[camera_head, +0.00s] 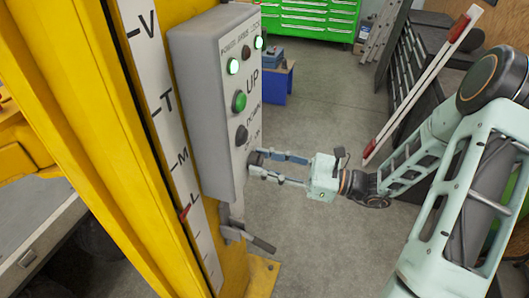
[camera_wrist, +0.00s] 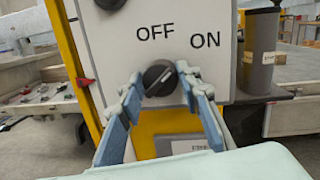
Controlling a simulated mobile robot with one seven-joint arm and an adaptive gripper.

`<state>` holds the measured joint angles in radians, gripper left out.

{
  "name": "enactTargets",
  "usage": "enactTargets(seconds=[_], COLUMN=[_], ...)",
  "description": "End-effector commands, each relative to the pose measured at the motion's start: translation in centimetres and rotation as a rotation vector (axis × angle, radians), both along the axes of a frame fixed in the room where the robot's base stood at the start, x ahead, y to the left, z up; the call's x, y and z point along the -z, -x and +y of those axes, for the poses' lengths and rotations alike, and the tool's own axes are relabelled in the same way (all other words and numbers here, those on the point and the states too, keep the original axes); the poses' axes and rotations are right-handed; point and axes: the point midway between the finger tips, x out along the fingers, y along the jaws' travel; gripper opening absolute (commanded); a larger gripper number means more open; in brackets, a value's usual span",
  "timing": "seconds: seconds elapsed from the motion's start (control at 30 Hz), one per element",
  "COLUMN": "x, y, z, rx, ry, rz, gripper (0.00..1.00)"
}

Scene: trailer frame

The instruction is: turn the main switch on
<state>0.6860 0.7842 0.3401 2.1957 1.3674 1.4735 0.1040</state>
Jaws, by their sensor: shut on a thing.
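The main switch is a black rotary knob (camera_wrist: 160,78) on the grey control box (camera_head: 205,100), below the printed words OFF and ON in the wrist view. The knob's pale mark points up and to the right, between the two words. My gripper (camera_head: 258,163) reaches the lower part of the box from the right. In the wrist view my gripper's blue-padded fingers (camera_wrist: 160,88) are on either side of the knob and shut on it. In the head view the fingers partly hide the knob (camera_head: 254,158).
The box is mounted on a yellow column (camera_head: 110,150) with a lettered white strip. A green UP button (camera_head: 239,101), a black button (camera_head: 242,135) and lit lamps (camera_head: 233,66) sit above the knob. A lever (camera_head: 262,244) sticks out below.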

Motion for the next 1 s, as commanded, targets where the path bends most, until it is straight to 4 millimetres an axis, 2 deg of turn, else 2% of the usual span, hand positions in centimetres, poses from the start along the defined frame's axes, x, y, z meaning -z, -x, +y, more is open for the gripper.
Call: enactTargets(seconds=[0.4, 0.97, 1.0], x=[0.05, 0.20, 0.19], y=[0.03, 0.04, 0.04], z=[-0.03, -0.04, -0.04], rx=[0.000, 0.000, 0.000], ry=[-0.063, -0.072, -0.072], rz=[0.181, 0.206, 0.206], gripper=[0.07, 0.07, 0.36])
